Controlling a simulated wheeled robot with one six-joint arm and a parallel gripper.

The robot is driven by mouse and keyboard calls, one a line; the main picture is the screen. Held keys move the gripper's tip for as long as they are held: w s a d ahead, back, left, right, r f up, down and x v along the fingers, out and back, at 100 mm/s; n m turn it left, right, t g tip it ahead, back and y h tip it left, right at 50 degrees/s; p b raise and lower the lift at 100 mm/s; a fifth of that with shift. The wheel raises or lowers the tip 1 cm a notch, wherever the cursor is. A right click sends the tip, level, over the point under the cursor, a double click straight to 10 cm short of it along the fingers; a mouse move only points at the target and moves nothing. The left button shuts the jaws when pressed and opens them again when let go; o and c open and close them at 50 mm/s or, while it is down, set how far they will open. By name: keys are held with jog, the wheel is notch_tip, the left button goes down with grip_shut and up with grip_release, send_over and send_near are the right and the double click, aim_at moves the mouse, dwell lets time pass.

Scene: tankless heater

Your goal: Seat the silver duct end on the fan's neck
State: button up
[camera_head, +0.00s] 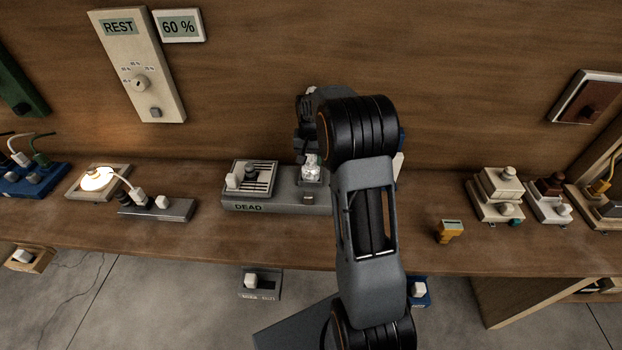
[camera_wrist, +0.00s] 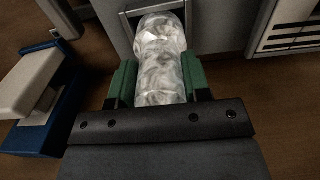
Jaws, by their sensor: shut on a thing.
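The silver duct end (camera_wrist: 160,72), a crinkled shiny tube, is between the green-padded fingers of my gripper (camera_wrist: 160,84) in the wrist view. My gripper is shut on it. Its far, rounded end lies at a dark rectangular frame (camera_wrist: 127,22) on a grey housing. In the head view the duct end (camera_head: 311,163) shows just left of my arm, over the right part of the grey unit marked DEAD (camera_head: 285,203). I cannot make out the fan's neck as a separate part, nor tell whether the duct touches it. My arm hides the unit's right end.
A slatted panel with a dark knob (camera_head: 251,173) is on the unit's left part. A blue block with a pale top (camera_wrist: 35,110) stands close left in the wrist view. Bare wooden counter (camera_head: 425,185) lies between.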

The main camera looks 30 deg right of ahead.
jog(key=shift+f, duration=0.35)
jog(key=o, duration=1.2)
jog(key=shift+c, duration=0.2)
notch_tip(320, 180, up, 14)
jog(key=shift+b, duration=0.35)
